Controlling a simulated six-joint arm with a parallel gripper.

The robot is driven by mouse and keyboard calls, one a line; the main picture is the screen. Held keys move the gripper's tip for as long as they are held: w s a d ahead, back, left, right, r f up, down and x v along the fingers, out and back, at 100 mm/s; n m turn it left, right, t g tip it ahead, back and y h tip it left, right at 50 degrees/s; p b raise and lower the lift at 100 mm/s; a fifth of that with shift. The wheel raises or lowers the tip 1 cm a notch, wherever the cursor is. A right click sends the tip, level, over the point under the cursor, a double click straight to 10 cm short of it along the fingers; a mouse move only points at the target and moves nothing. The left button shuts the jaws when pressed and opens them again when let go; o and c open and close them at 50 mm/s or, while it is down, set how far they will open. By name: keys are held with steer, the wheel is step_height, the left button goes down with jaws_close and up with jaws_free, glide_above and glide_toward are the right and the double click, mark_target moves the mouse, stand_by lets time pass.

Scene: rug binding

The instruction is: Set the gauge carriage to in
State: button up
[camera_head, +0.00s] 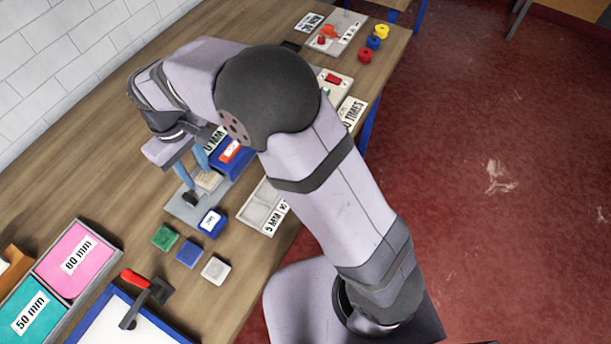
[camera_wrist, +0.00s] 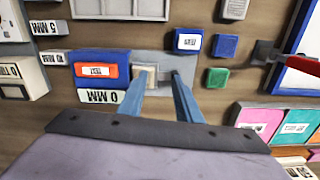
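A beige block (camera_wrist: 145,75), which looks like the gauge carriage, sits on a grey plate (camera_wrist: 163,60) in the wrist view. It also shows in the head view (camera_head: 209,180). A blue housing with an orange label (camera_wrist: 84,71) adjoins it, with a "0 MM" tag (camera_wrist: 102,97) alongside. My gripper (camera_wrist: 160,78) has its two blue fingers apart over the plate. The left finger overlaps the beige block in view; a gap separates the right finger from it. I cannot tell whether the left finger touches. In the head view, my gripper (camera_head: 192,170) is above the plate, partly hidden by my arm.
A blue labelled block (camera_head: 211,222), a green block (camera_head: 165,238), another blue block (camera_head: 189,254) and a white block (camera_head: 216,270) lie near the plate. A tray with pink and teal sections (camera_head: 95,223) and a red-handled tool (camera_head: 137,279) are at lower left.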

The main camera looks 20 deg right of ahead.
steer(key=s+d+r+m+p, duration=0.1)
steer(key=s+d+m, duration=0.2)
steer(key=d, duration=0.9)
steer(key=s+d+r+m, duration=0.1)
steer(key=s+d+m, duration=0.2)
steer(key=s+d, duration=0.4)
steer(key=shift+s+d+r+m+p, duration=0.15)
steer(key=shift+s+d+m+p, duration=0.2)
steer(key=shift+d, duration=2)
steer(key=shift+w, duration=0.15)
steer(key=n+b, duration=0.3)
steer(key=n, duration=0.5)
glide_above(188, 196)
step_height(188, 196, down, 3)
steer(key=shift+f+p, duration=1.6)
steer(key=shift+f, duration=2.05)
